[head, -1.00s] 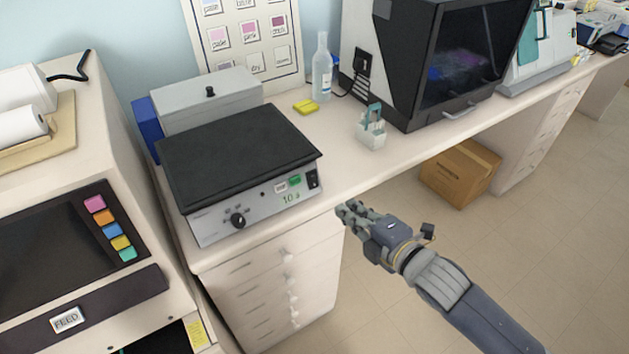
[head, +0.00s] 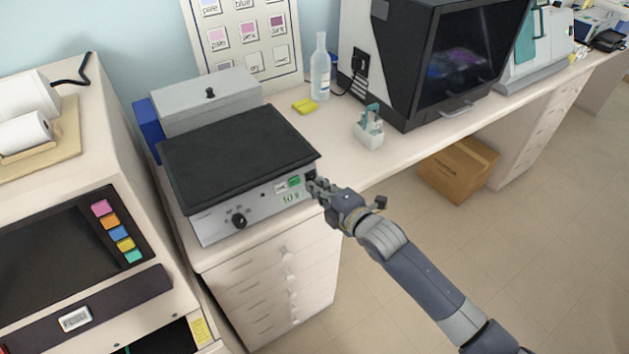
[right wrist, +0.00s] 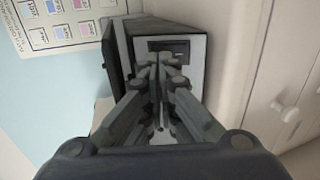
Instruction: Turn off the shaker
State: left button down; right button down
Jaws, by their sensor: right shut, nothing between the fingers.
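The shaker (head: 215,222) stands on the bench, a grey box with a flat black top plate, a black knob at the front left and a small green display at the front right. My right gripper (head: 313,187) is shut and empty at the right end of the front panel, covering most of the dark rocker switch there. In the right wrist view, my shut fingertips (right wrist: 161,62) point at the panel, just below the dark switch (right wrist: 169,46). I cannot tell whether they touch it. My left gripper is not in view.
A grey lidded box (head: 208,100) stands behind the shaker. A small white rack (head: 369,134), a clear bottle (head: 320,70) and a yellow block (head: 304,105) are to its right. A drawer unit (head: 262,285) is below. A cardboard box (head: 458,168) sits on the floor.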

jog(key=shift+x, duration=1)
jog(key=shift+w+a+r+p, duration=0.15)
jog(key=shift+w+r+p, duration=0.15)
jog(key=shift+p, duration=0.5)
jog(key=shift+s+f, duration=0.15)
jog(key=shift+f, duration=0.1)
jog(key=shift+r, duration=0.1)
jog(key=shift+r+p, duration=0.6)
jog(key=shift+r, duration=0.1)
